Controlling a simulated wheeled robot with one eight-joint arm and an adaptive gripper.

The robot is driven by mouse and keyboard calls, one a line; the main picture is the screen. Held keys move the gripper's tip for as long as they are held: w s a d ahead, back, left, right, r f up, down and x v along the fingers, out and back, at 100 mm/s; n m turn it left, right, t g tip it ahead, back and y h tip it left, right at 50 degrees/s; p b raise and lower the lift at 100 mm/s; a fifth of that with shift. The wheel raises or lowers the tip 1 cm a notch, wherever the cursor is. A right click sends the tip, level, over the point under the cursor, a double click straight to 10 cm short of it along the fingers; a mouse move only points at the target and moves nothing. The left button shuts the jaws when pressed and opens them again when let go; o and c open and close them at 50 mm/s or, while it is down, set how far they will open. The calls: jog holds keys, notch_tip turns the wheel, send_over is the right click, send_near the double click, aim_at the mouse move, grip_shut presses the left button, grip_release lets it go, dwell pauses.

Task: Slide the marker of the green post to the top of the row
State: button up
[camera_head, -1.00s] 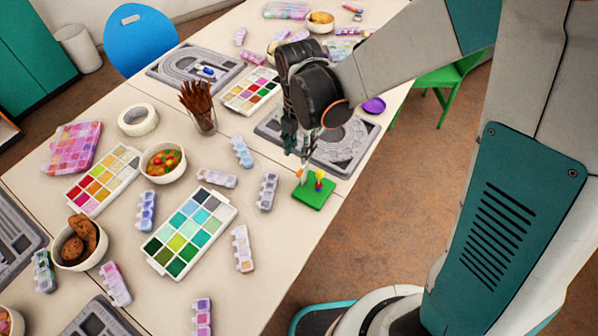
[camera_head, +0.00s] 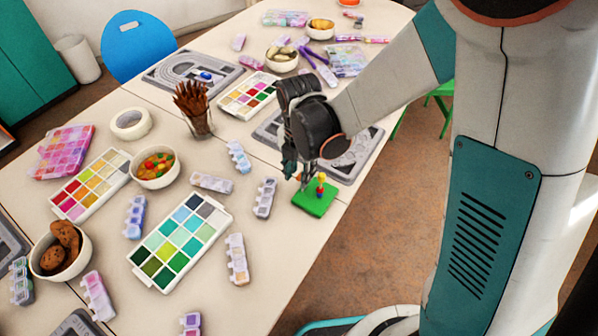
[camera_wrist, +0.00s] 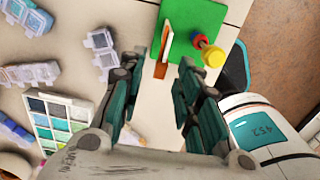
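A small green board (camera_head: 313,203) lies near the table's right edge; it also shows at the top of the wrist view (camera_wrist: 203,14). On it stands a post with red and yellow beads (camera_head: 321,184); the wrist view shows red, blue and a large yellow end (camera_wrist: 212,56). Beside the beads is a thin upright orange and white piece (camera_wrist: 166,44). My gripper (camera_wrist: 168,68) is open, its fingers on either side of this piece's near end, with visible gaps. In the head view, my gripper (camera_head: 304,181) is over the board's far left corner. I cannot tell which part is the marker.
A grey tray (camera_head: 352,170) lies behind the board. Bead strips (camera_head: 265,197) and a paint palette (camera_head: 180,240) are to its left. A jar of brown sticks (camera_head: 198,122) stands farther back. The table ends just right of the board.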

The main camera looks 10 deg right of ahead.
aim_at(299, 177)
jog(key=shift+c, duration=0.2)
grip_shut()
jog(key=shift+f+b, duration=1.65)
jog(key=shift+f, duration=0.7)
jog(key=shift+r, duration=0.1)
jog(key=shift+o, duration=0.2)
grip_release()
jog(key=shift+r, duration=0.1)
